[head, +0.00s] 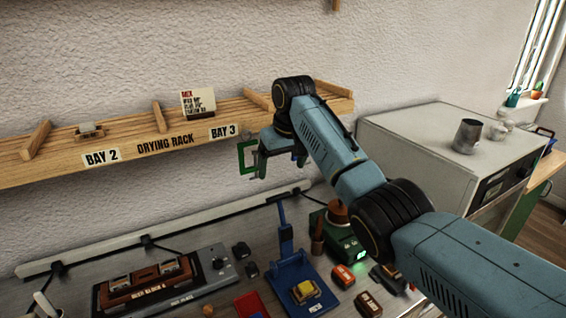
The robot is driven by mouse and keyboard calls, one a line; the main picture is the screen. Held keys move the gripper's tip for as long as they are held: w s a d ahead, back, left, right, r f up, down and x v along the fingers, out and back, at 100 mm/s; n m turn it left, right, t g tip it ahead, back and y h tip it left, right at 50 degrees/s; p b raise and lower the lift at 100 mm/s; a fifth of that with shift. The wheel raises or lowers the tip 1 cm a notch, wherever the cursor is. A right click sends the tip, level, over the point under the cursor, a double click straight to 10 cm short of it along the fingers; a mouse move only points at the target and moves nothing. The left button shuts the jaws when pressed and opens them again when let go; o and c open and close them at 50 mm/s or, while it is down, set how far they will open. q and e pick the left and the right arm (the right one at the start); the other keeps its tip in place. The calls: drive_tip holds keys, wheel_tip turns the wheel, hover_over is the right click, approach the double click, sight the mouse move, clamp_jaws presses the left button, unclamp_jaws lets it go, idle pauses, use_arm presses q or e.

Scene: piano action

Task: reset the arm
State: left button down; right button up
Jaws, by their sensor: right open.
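My right arm comes in from the lower right, with blue-grey links and black joints. It reaches up and left toward the front edge of the drying rack (190,139). My right gripper (279,167) is at its end, just below the rack's right part, right of the BAY 3 label (223,131). Its fingers point down and are apart, with nothing seen between them. A green frame-like piece (241,158) shows right beside its left finger; I cannot tell whether they touch. My left gripper is not in view.
Below are a glue block fixture (145,284), a blue stand (285,240), a yellow block (304,291) and a green device (343,246). A card (198,102) and a small part (90,131) sit on the rack. A grey box (415,130) with a metal jug (467,136) stands right.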

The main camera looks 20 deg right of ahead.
drive_tip(key=shift+s+r, duration=0.1)
drive_tip(key=shift+r, duration=0.3)
